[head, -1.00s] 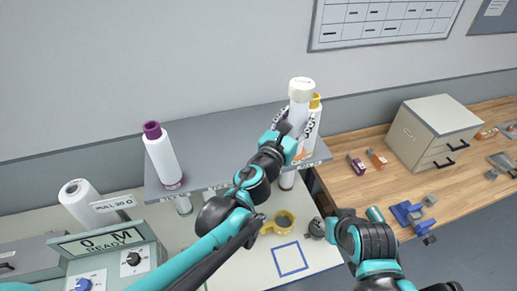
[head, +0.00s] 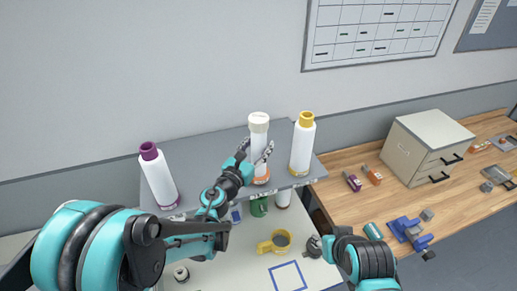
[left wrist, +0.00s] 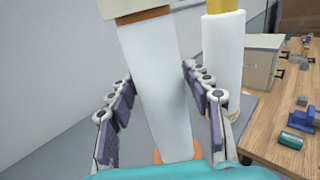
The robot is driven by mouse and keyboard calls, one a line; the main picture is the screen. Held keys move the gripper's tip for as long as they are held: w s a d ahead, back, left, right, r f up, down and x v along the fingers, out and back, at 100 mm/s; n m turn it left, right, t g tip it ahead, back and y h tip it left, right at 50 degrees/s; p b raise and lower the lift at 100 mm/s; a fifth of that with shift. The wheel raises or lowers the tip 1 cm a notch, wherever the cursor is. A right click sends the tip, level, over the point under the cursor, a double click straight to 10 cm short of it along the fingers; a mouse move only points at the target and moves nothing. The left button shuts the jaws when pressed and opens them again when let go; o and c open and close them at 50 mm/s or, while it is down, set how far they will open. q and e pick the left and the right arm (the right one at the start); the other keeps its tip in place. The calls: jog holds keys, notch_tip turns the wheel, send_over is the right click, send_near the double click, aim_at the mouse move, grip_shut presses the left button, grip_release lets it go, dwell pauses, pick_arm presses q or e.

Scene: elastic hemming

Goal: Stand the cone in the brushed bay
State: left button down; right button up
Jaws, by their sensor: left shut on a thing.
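A tall white cone (head: 259,148) with a cream top and an orange band near its base is upright over the grey shelf (head: 215,150). My left gripper (head: 250,166) is shut on it low down. In the left wrist view, the cone (left wrist: 157,85) stands between the two fingers (left wrist: 162,110), leaning slightly in the picture. I cannot tell whether its base touches the shelf. I cannot make out which part is the brushed bay. My right arm shows at the lower right, but I cannot see its fingers.
A purple-topped white bottle (head: 159,178) stands left on the shelf and a yellow-topped one (head: 302,148) right. Below are a green item (head: 258,206), a yellow ring-shaped item (head: 275,243) and a blue square outline (head: 287,276). A drawer cabinet (head: 425,145) stands on the wooden bench.

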pick_arm(q)
jog(key=shift+w+f, duration=0.25)
jog(key=shift+f, duration=0.7)
jog(key=shift+s, duration=0.15)
jog(key=c, duration=1.1)
grip_release()
jog(key=shift+f, duration=0.15)
jog(key=o, duration=0.4)
